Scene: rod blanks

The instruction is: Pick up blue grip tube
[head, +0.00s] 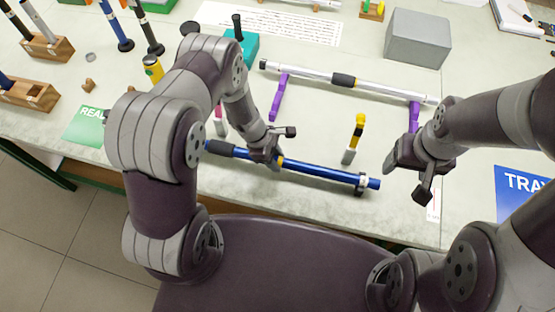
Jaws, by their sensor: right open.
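The blue grip tube (320,172) lies near the front edge of the table in the head view. It has a dark grip section towards its left, a yellow band near the middle and a pale collar near its right end. My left gripper (279,148) is over the tube, left of its middle, and hides a short part of it. I cannot tell whether its jaws are around the tube or just above it. My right gripper (410,180) is open and empty, to the right of the tube's right end.
A silver tube with a dark grip (390,91) spans purple supports (278,98) behind. A short yellow and grey piece (355,138) lies between the tubes. A grey box (417,38), a teal block (250,47), wooden holders (48,50) and a blue tray sign (522,190) surround this area.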

